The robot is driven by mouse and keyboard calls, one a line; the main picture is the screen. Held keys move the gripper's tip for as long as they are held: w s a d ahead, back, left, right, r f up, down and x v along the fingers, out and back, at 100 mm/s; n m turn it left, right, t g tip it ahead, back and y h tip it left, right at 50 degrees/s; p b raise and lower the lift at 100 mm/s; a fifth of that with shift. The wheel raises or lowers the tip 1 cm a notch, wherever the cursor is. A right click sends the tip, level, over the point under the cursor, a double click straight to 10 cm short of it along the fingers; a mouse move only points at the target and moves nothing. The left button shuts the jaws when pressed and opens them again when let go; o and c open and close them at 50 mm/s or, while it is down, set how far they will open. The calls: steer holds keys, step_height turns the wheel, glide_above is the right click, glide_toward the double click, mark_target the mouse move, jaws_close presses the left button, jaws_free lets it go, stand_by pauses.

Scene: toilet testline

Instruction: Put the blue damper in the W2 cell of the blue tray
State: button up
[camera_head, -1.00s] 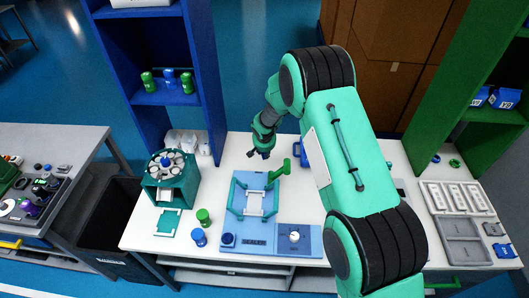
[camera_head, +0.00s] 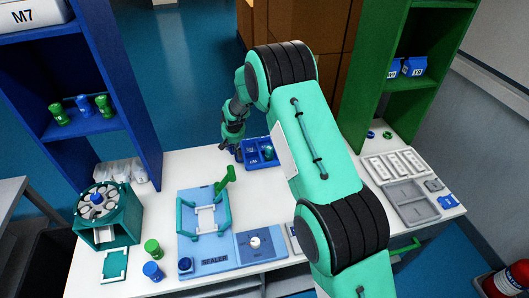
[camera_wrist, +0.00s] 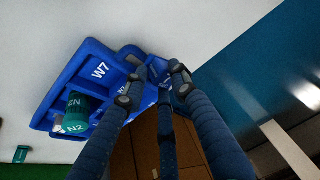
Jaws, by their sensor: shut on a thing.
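The blue tray (camera_head: 250,163) lies at the back of the white table. In the wrist view the tray (camera_wrist: 62,82) carries a W7 label and holds a teal cylinder (camera_wrist: 75,113) marked N2, which also shows in the head view (camera_head: 268,152). My gripper (camera_head: 238,154) is low at the tray's left edge. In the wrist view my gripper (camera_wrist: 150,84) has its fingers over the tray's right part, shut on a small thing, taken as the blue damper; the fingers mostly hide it. The W2 cell's label cannot be read.
A teal carousel (camera_head: 112,218) stands at the left. A grey tray (camera_head: 408,200) lies right. The blue shelf (camera_head: 95,133) borders the left back.

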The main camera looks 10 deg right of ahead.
steer(key=w+d+r+b, duration=0.2)
steer(key=w+d+b, duration=0.1)
steer(key=d, duration=0.6)
steer(key=w+d+r+y+b, duration=0.1)
steer(key=w+d+r+b, duration=0.1)
steer(key=d, duration=0.7)
steer(key=shift+w+d+r+n+b, duration=0.3)
steer(key=shift+w+b, duration=0.15)
steer(key=shift+b, duration=0.65)
steer(key=shift+f, duration=0.1)
steer(key=b, duration=0.2)
glide_toward(264, 145)
steer(key=shift+w+a, duration=0.3)
steer(key=shift+w, duration=0.4)
steer(key=shift+f, duration=1.85)
